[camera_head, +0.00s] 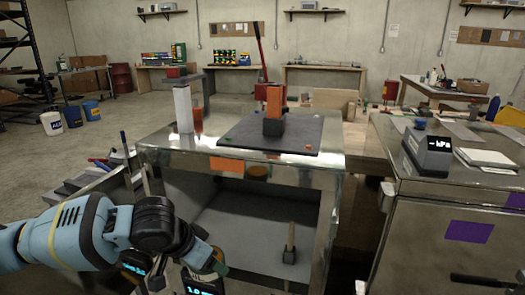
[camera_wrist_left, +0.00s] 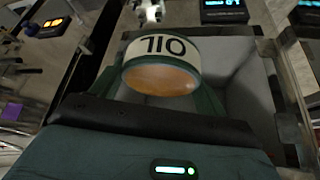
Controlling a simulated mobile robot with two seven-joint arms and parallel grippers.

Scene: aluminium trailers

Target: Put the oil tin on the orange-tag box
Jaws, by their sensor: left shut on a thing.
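The oil tin (camera_wrist_left: 160,65) fills the middle of the left wrist view, with a pale band reading "OIL" upside down and an orange-brown end. My left gripper (camera_wrist_left: 158,98) is shut on it, with dark green fingers on both sides. In the head view my left gripper (camera_head: 205,266) is low, in front of the orange-tag box's left side, and the tin is mostly hidden there. The orange-tag box (camera_head: 163,157) is a metal, open-fronted unit with an orange tag (camera_head: 227,164) under its top edge. My right gripper is not in view.
On the box top stand a grey post (camera_head: 183,108) and a red-and-orange lever press (camera_head: 273,105) on a dark mat (camera_head: 305,135). A wooden-handled mallet (camera_head: 290,245) stands inside. A purple-tag cabinet (camera_head: 420,225) is at the right, carrying a gauge (camera_head: 427,150).

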